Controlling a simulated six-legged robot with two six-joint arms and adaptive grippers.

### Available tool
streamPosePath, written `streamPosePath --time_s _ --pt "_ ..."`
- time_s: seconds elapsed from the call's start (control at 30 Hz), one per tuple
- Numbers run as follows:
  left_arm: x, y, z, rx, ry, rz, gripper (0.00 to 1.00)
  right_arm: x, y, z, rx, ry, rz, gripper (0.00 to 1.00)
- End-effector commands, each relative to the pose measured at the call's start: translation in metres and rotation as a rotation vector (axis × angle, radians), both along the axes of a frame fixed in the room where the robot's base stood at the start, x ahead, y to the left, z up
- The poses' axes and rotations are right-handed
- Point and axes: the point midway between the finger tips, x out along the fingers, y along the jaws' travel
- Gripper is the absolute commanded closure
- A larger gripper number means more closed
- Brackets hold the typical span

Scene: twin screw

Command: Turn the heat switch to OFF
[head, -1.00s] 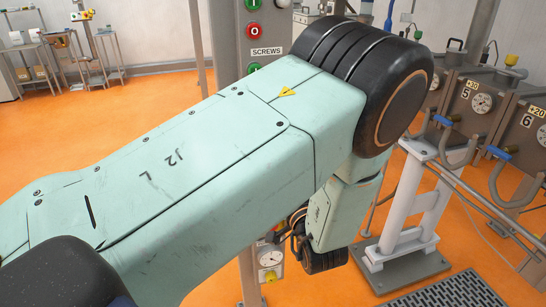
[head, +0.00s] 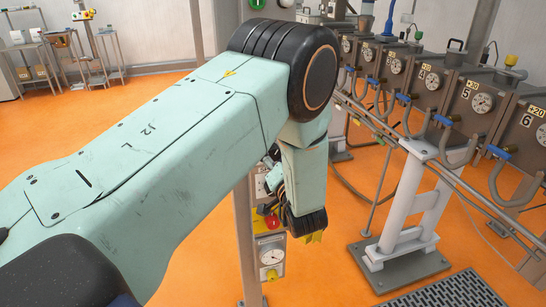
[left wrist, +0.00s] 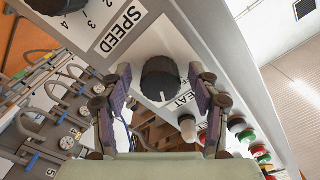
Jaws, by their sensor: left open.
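The heat switch (left wrist: 158,84) is a round black knob on a grey panel in the left wrist view, with a white mark on its lower rim. The letters EAT show beside it, and the OFF lettering is partly hidden by a finger. My left gripper (left wrist: 161,75) is open, with one finger on each side of the knob. Whether the fingers touch it I cannot tell. My right gripper is in neither view.
A SPEED knob (left wrist: 53,4) is at the top left of the same panel. A white knob (left wrist: 187,127) and coloured buttons (left wrist: 246,137) lie close to the right finger. A row of grey machine units (head: 470,100) stands at the right, behind a grey support post (head: 410,200).

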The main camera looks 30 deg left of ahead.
Motion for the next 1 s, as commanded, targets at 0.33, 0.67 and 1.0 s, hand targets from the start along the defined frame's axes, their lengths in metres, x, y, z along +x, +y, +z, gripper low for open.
streamPosePath --time_s 0.33,0.67,1.0 --pt "-0.0001 -0.0004 0.0002 0.001 0.0 -0.001 0.61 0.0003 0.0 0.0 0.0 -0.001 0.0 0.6" --pt "0.0 0.0 0.0008 0.0 -0.002 0.0 0.89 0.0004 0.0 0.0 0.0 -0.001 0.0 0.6" --pt "0.0001 0.0 0.0007 -0.028 -0.036 0.001 0.93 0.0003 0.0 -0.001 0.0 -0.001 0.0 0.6"
